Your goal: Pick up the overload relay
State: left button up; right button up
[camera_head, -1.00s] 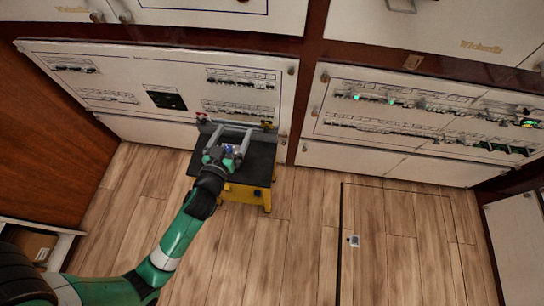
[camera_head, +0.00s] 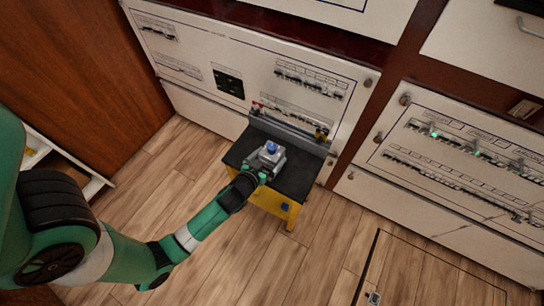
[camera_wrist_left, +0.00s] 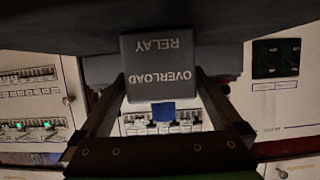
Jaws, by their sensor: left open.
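The overload relay (camera_wrist_left: 160,67) is a dark grey block in the left wrist view, with its printed name upside down. A blue part (camera_wrist_left: 163,112) shows at its lower edge. My left gripper (camera_wrist_left: 160,85) is open, with one dark finger on each side of the relay; I cannot tell whether they touch it. In the head view my left gripper (camera_head: 268,158) is low over the black top of a small yellow stand (camera_head: 298,181). The relay is hard to separate from the gripper there. My right gripper is not in view.
A breaker panel (camera_head: 228,45) stands right behind the stand, with a red and a yellow item at the stand's back edge. Another breaker panel (camera_head: 470,150) is to the right. The wooden floor (camera_head: 215,145) around the stand is clear.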

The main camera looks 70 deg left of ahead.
pick_arm(q)
jog(key=b+x, duration=0.1)
jog(key=x, duration=0.4)
jog(key=shift+a+f, duration=0.1)
jog(key=shift+f, duration=0.1)
jog(key=shift+s, duration=0.1)
jog(key=c, duration=1.4)
jog(key=shift+r, duration=0.1)
grip_shut()
jog(key=shift+r, duration=0.1)
